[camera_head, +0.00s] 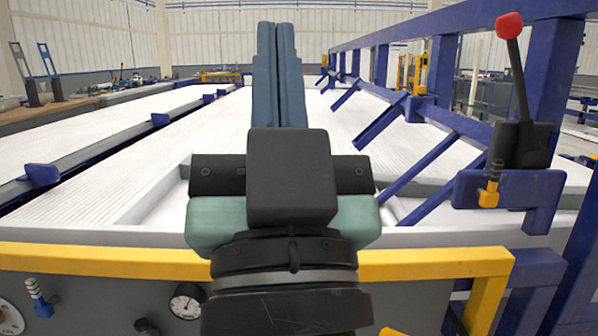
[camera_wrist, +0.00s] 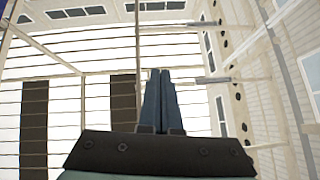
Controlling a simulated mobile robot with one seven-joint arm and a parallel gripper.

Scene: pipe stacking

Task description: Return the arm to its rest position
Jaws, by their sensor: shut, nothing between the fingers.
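My gripper (camera_head: 276,30) stands in the middle of the head view, its two long blue-grey fingers pointing up and away from me. The fingers lie together, shut, with nothing between them. In the wrist view my gripper (camera_wrist: 160,74) is also shut and empty, seen against the ceiling and walls of the hall. White pipes (camera_head: 130,150) lie side by side in a wide bed beyond and below the gripper. My gripper and wrist hide part of the bed's middle.
A yellow rail (camera_head: 100,260) crosses the front, with a pressure gauge (camera_head: 187,302) below it. A blue steel frame (camera_head: 450,35) with slanted struts runs along the right. A red-knobbed lever (camera_head: 510,27) stands at the near right. Open air surrounds the fingers.

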